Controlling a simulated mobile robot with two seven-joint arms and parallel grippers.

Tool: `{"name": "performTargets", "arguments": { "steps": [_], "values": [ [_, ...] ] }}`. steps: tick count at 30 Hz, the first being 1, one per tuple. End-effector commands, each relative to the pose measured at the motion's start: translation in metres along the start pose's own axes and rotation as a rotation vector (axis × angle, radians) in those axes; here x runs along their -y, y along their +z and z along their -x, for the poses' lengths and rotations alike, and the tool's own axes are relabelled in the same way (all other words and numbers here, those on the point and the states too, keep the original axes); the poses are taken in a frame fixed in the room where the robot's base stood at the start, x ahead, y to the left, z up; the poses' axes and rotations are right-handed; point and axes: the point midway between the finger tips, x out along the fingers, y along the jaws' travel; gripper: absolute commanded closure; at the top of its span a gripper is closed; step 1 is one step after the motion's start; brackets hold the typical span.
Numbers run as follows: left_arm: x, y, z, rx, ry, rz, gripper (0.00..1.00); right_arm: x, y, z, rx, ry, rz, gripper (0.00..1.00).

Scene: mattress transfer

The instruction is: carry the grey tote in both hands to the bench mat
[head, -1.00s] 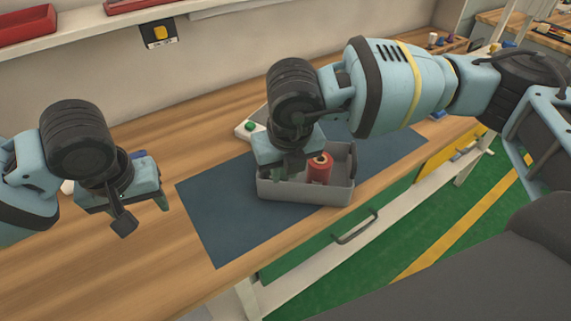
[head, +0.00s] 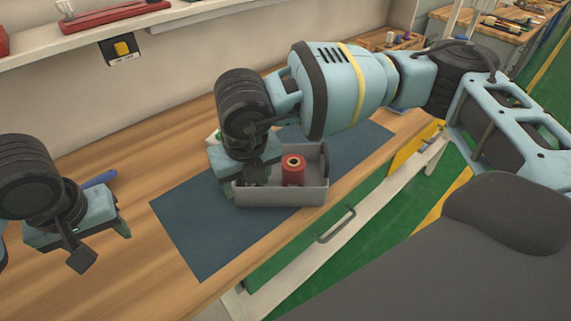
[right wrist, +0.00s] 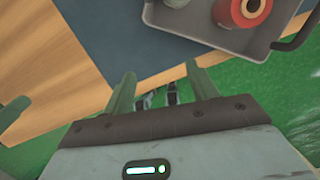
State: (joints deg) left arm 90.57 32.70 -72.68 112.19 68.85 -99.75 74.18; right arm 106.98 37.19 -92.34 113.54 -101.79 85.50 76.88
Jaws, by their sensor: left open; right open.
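The grey tote (head: 310,193) rests on the dark blue mat (head: 190,220) on the wooden bench. A red spool (head: 293,172) stands inside it. The tote also shows at the upper right in the right wrist view (right wrist: 205,30), with a dark handle (right wrist: 298,32) at its end. My right gripper (head: 230,185) is at the tote's left end and hides part of it. In the right wrist view its green fingers (right wrist: 160,88) are apart with nothing between them. My left gripper (head: 118,230) is open and empty, above the bench left of the mat.
A blue object (head: 100,179) lies on the bench behind my left gripper. A shelf with red trays (head: 115,17) runs along the wall. A drawer handle (head: 335,225) sticks out from the bench front. The mat's near left part is clear.

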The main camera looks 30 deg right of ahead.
Motion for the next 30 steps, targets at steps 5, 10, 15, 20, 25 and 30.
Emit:
{"name": "performTargets", "arguments": {
  "steps": [5, 10, 15, 20, 25, 30],
  "values": [
    [0.0, 0.0, 0.0, 0.0, 0.0, 0.0, 0.45, 0.0, 0.0, 0.001, 0.0, 0.0, 0.0, 0.42],
    [0.0, 0.0, 0.0, 0.0, 0.0, 0.0, 0.45, 0.0, 0.001, 0.016, 0.003, 0.001, 0.0, 0.42],
    [0.0, 0.0, 0.0, 0.0, 0.0, 0.0, 0.45, -0.001, 0.001, 0.048, 0.004, 0.002, 0.0, 0.42],
    [0.0, 0.0, 0.0, 0.0, 0.0, 0.0, 0.45, -0.001, 0.001, 0.08, 0.003, 0.001, 0.001, 0.42],
    [0.0, 0.0, 0.0, 0.0, 0.0, 0.0, 0.45, -0.001, 0.001, 0.105, 0.002, 0.002, 0.001, 0.42],
    [0.0, 0.0, 0.0, 0.0, 0.0, 0.0, 0.45, -0.001, 0.001, 0.118, 0.001, 0.002, 0.002, 0.42]
  ]
}}
